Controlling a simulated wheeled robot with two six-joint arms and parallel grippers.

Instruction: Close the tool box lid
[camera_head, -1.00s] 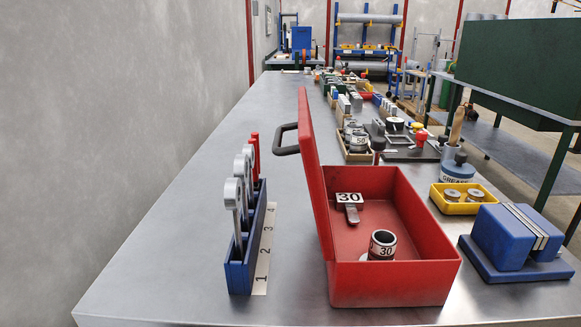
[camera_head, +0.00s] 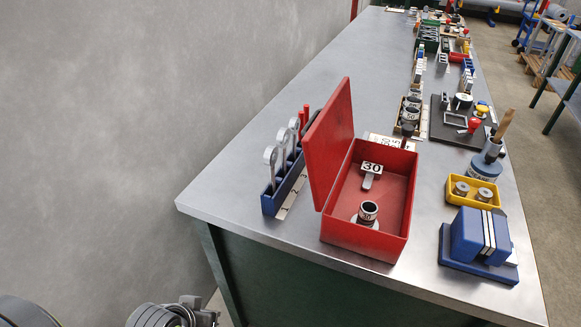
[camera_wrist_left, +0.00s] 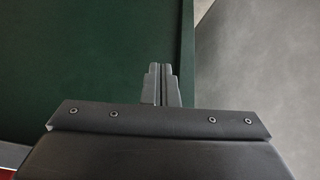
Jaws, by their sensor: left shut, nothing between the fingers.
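The red tool box (camera_head: 355,234) stands on the near end of the metal bench. Its red lid (camera_head: 330,143) is open, standing up on the left side and leaning slightly left. Inside lie a grey part with a tag marked 30 (camera_head: 372,168) and a ring-shaped metal part (camera_head: 368,209). My left gripper (camera_wrist_left: 162,68) shows in the left wrist view, its fingers together and empty, in front of a dark green panel. In the head view only grey parts of my arm show at the bottom left, away from the box. My right gripper is not in view.
A blue rack (camera_head: 283,191) with upright tools stands close to the left of the lid. A blue block (camera_head: 478,240) and a yellow tray (camera_head: 473,193) stand right of the box. The bench top (camera_head: 235,185) is clear at the left.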

